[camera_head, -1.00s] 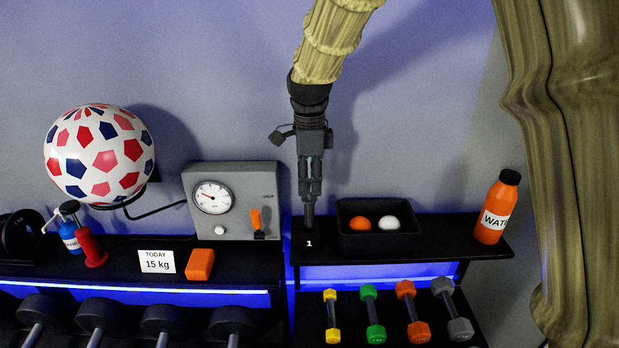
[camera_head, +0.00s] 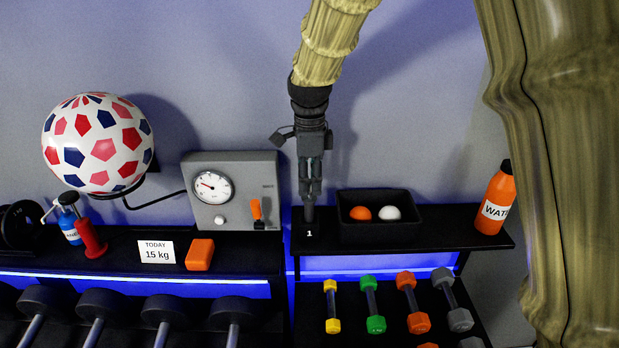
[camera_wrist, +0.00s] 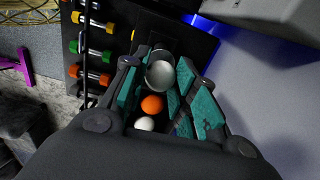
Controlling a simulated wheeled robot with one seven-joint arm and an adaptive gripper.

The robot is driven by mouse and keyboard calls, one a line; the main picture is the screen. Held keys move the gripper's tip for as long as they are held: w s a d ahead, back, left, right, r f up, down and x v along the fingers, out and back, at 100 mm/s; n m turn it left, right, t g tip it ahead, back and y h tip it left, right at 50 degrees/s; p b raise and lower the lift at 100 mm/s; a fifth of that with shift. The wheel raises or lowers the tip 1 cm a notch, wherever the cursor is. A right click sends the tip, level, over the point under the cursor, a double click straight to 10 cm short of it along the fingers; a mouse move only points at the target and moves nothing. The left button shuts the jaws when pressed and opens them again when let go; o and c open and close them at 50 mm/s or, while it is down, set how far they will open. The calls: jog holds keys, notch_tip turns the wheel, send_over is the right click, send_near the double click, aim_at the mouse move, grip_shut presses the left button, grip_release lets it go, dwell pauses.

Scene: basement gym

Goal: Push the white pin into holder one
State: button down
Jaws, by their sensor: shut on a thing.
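My gripper (camera_head: 310,190) points straight down over the right shelf and is shut on a short upright grey cylinder (camera_head: 309,212), which I take to be the white pin. Its round pale grey top (camera_wrist: 159,74) sits between the teal finger pads in the wrist view. The pin's lower end meets a dark spot on the shelf just behind the label "1" (camera_head: 309,233), where holder one is. The holder is black on black, so I cannot tell how deep the pin sits.
Right of the gripper, a black tray (camera_head: 408,238) holds an orange ball (camera_head: 360,213) and a white ball (camera_head: 390,213). An orange water bottle (camera_head: 495,203) stands at the shelf's right end. A grey gauge box (camera_head: 231,164) with an orange lever (camera_head: 256,209) stands close left.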

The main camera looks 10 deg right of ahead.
jog(key=shift+f, duration=1.05)
jog(key=shift+f+b, duration=0.35)
jog(key=c, duration=1.1)
grip_release()
jog(key=shift+o, duration=0.2)
notch_tip(320, 180, up, 12)
jog(key=shift+f, duration=0.1)
